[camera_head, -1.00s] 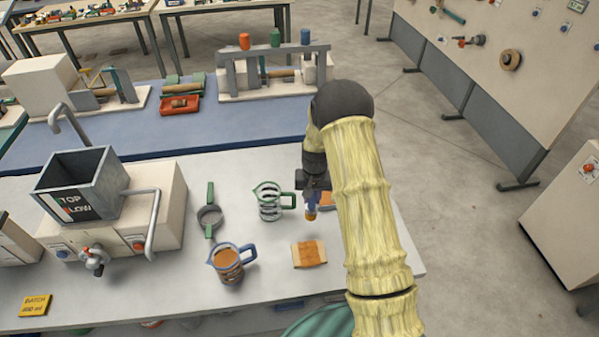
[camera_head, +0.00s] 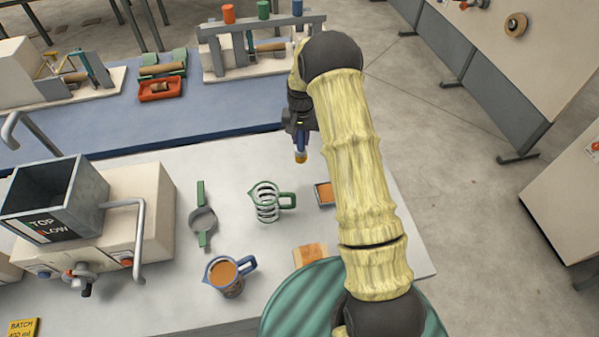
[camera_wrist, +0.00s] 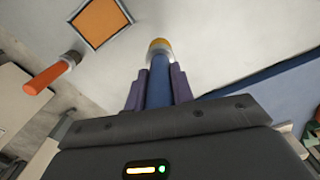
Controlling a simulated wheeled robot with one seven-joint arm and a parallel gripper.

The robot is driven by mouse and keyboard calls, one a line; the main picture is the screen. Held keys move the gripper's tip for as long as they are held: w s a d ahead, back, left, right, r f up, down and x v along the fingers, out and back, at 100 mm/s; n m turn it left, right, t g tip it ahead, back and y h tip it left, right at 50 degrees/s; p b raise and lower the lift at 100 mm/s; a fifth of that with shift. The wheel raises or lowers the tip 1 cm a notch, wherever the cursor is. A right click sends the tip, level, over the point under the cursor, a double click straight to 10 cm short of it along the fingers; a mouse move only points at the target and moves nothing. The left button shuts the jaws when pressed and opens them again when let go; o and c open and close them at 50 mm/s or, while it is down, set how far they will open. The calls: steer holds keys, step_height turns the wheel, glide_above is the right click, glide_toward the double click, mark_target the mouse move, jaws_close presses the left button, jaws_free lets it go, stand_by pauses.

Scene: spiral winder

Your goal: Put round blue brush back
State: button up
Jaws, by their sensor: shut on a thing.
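The round brush (camera_head: 301,148) has a blue handle, a metal collar and an orange-yellow tip. It points down below my gripper (camera_head: 299,125) in the head view, over the back part of the white table. In the wrist view my gripper (camera_wrist: 157,88) is shut on the blue handle of the brush (camera_wrist: 158,66), its purple fingers on both sides. The tip sticks out past the fingers and touches nothing that I can make out. My arm hides part of the table.
A small tray of orange liquid (camera_head: 324,194) stands on the white table (camera_head: 160,305), beside a green spiral jug (camera_head: 267,202). A blue-handled jug (camera_head: 224,277) is nearer. A rack (camera_head: 215,58) with red, green and blue pieces stands on the blue table (camera_head: 110,127) behind.

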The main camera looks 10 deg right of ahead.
mark_target(301, 158)
steer(key=shift+s, duration=0.1)
steer(key=shift+f+p, duration=1.2)
steer(key=shift+f, duration=1.7)
steer(key=shift+f+p, duration=0.85)
steer(key=shift+f, duration=1.2)
steer(key=shift+f, duration=0.25)
steer(key=o, duration=1)
steer(key=shift+r, duration=0.1)
